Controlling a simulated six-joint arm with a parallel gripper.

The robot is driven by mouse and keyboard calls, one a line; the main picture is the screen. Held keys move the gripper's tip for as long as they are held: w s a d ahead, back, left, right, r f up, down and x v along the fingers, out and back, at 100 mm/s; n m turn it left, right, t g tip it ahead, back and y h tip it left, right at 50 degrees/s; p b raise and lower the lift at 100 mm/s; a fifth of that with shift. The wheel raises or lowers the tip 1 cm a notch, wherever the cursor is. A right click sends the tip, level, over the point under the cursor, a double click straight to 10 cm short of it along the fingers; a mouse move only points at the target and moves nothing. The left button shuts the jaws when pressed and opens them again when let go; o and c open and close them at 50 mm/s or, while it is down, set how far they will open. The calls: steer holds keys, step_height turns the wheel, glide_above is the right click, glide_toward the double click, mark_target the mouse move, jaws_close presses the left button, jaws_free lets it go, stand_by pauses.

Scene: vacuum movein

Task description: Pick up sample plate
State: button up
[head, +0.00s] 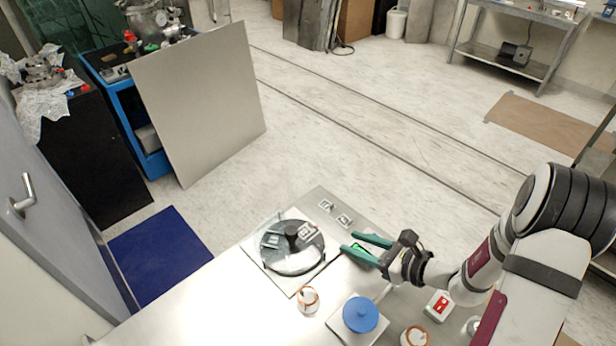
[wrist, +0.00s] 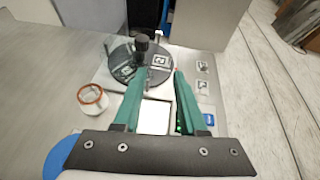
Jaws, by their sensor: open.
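My gripper (head: 348,241) is open, with its two green fingers pointing left towards a round chamber. In the wrist view the gripper (wrist: 160,71) has a clear gap between the fingertips. A pale square plate (wrist: 154,117) with a dark edge shows between the fingers, lower than the tips; I cannot tell for certain that it is the sample plate. The round dark chamber lid (head: 276,242), with a black knob, lies on a white square base (head: 262,265). A small marked card (head: 308,229) shows on its right side. It also shows in the wrist view (wrist: 160,62).
Two small marked tiles (head: 326,205) (head: 343,220) lie behind the gripper. An orange-rimmed jar (head: 308,299), a blue round lid (head: 360,314), another jar (head: 414,338) and a red-white switch box (head: 440,304) stand nearby. The left front of the bench (head: 200,295) is clear.

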mark_target(313, 226)
steer(key=shift+m+t+h, duration=0.4)
steer(key=shift+m, duration=0.3)
steer(key=x, duration=0.5)
steer(key=d+f+x, duration=0.1)
steer(key=x, duration=0.4)
steer(key=f+x, duration=0.1)
steer(key=x, duration=0.5)
steer(key=shift+w+d+f, duration=0.15)
steer(key=shift+d+f, duration=0.1)
steer(key=shift+d, duration=0.15)
jaws_close()
